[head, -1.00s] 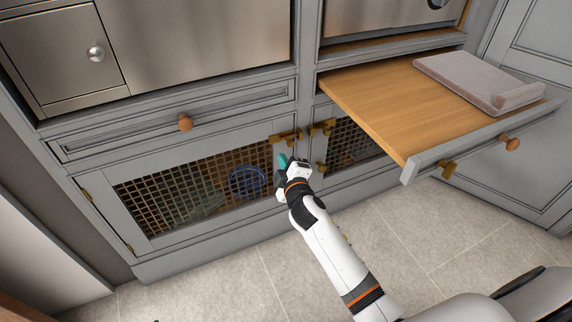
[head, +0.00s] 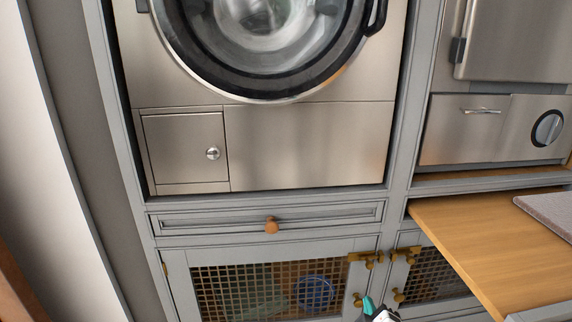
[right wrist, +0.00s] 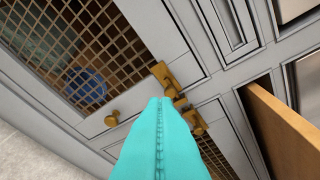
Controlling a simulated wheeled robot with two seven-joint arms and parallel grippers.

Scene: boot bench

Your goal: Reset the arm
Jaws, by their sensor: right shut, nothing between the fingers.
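My right gripper (head: 371,305) shows at the bottom edge of the head view, in front of the lattice-fronted cupboard doors. Its teal fingers (right wrist: 160,112) are pressed together and empty in the right wrist view. They point toward the brass latch (right wrist: 176,98) between the two doors; I cannot tell whether they touch it. The rest of my right arm is mostly below the head picture. My left gripper is in neither view.
A wooden pull-out shelf (head: 477,248) juts out at the right with a grey padded item (head: 551,212) on it. The left lattice door (head: 178,287) looks shut, with a blue round item (head: 315,292) behind it. A closed drawer (head: 330,217) sits above.

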